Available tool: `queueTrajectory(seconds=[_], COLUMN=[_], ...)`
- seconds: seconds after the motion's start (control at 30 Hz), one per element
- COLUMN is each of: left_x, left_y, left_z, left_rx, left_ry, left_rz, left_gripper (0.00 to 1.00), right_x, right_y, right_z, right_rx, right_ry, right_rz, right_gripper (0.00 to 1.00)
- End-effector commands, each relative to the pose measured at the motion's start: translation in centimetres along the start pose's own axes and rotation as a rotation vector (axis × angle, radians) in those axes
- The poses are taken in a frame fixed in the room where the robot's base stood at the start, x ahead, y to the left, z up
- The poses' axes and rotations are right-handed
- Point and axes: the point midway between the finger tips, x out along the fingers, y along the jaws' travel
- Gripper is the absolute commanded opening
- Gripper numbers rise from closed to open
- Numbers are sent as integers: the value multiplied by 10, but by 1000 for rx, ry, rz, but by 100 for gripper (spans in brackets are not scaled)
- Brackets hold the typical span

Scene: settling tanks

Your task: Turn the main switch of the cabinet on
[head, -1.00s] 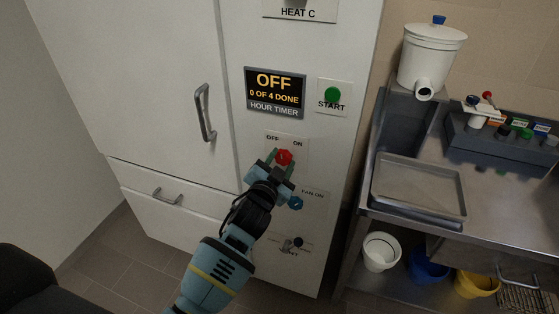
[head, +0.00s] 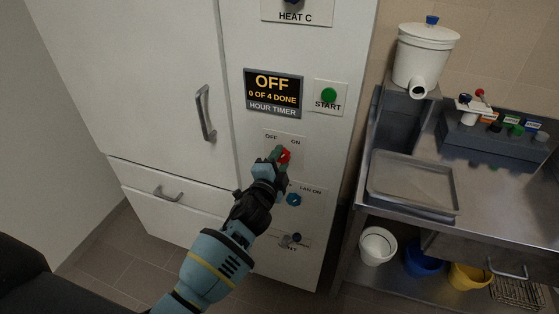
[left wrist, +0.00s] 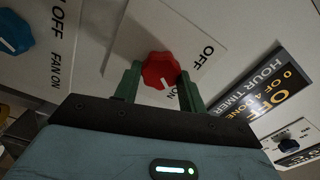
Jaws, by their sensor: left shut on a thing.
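The main switch is a red knob (head: 285,156) on a white plate with OFF at left and ON at right, on the cabinet front (head: 240,221). My left gripper (head: 279,155) is shut on this knob. In the left wrist view the red knob (left wrist: 160,70) sits between the two green fingers (left wrist: 158,84). The timer display (head: 273,93) reads OFF, 0 OF 4 DONE. My right gripper is not in view.
A blue fan knob (head: 294,199) sits just below the red one. A green START button (head: 329,95) is above right. A steel bench (head: 483,183) with a tray (head: 412,207) stands to the right, with buckets below. Floor at lower left is clear.

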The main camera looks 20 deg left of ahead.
Motion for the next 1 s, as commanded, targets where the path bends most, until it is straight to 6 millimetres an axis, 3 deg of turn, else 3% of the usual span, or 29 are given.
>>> queueTrajectory(seconds=[0.53, 0.57, 0.7, 1.0], left_x=[0, 0, 0, -1], left_y=[1, 1, 1, 0], left_z=[1, 1, 1, 0], left_rx=[30, 30, 29, 26], left_ry=[-3, -3, -2, -1], left_rz=[1, 1, 1, 0], left_gripper=[18, 42, 60, 63], right_x=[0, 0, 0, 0], right_y=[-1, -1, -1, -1], right_z=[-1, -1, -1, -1], right_rx=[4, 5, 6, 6], right_ry=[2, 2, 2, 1], right_rz=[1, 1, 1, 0], right_gripper=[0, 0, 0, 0])
